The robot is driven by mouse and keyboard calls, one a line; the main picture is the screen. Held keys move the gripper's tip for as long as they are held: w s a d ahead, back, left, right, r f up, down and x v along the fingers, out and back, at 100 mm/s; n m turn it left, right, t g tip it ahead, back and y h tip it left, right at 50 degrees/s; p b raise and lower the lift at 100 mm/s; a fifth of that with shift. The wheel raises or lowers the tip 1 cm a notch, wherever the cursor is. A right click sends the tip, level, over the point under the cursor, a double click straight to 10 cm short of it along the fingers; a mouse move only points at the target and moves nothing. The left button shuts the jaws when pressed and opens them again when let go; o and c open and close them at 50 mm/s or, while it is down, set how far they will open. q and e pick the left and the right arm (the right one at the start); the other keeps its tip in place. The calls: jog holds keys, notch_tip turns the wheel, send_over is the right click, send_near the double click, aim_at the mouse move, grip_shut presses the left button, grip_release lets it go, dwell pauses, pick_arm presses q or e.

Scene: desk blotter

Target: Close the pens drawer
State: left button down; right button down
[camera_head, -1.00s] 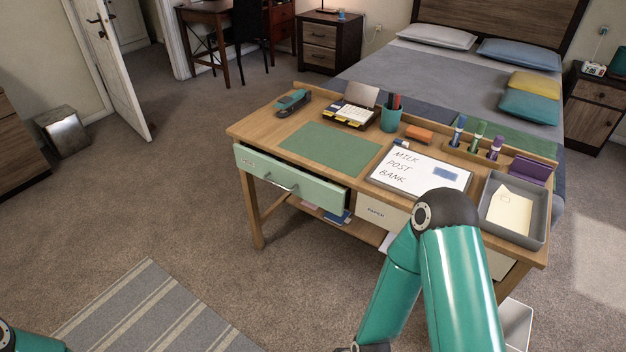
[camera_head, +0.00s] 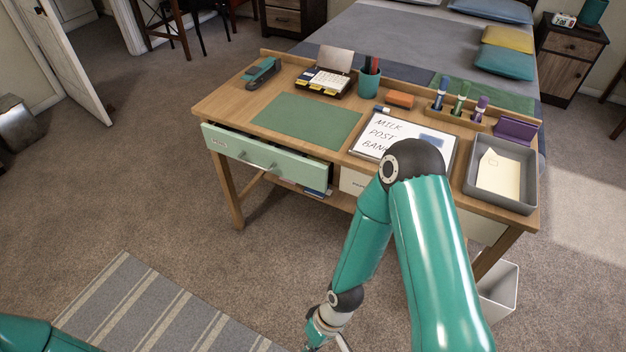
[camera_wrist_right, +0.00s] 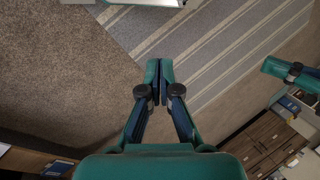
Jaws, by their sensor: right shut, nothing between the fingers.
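The pale green pens drawer (camera_head: 262,153) at the left of the desk stands partly open, with a dark gap above its front. A metal bar handle (camera_head: 258,166) runs across the front, and a small label sits at its left. My right arm reaches down in front of the desk, and its gripper is mostly cut off by the bottom edge of the head view. In the right wrist view my right gripper (camera_wrist_right: 159,72) is shut and empty, with striped rug and carpet behind it. It is apart from the drawer.
The wooden desk (camera_head: 221,104) carries a green blotter (camera_head: 306,120), a whiteboard, a pen cup (camera_head: 369,83) and a grey tray (camera_head: 470,185). A white paper drawer (camera_head: 353,183) is beside the pens drawer. Carpet in front is clear, with a striped rug (camera_head: 150,310).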

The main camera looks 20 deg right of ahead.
notch_tip(320, 180, down, 4)
jog(key=s+d+n+g+h+b, duration=0.1)
jog(key=n+g+h+b, duration=0.15)
jog(key=n, duration=0.45)
jog(key=n+t+h+b, duration=1)
jog(key=n+t+h, duration=0.5)
jog(key=n+h, duration=0.15)
send_near(319, 171)
jog(key=b+x, duration=0.1)
jog(key=x, duration=0.6)
jog(key=shift+w+r, duration=0.1)
jog(key=shift+d, duration=0.1)
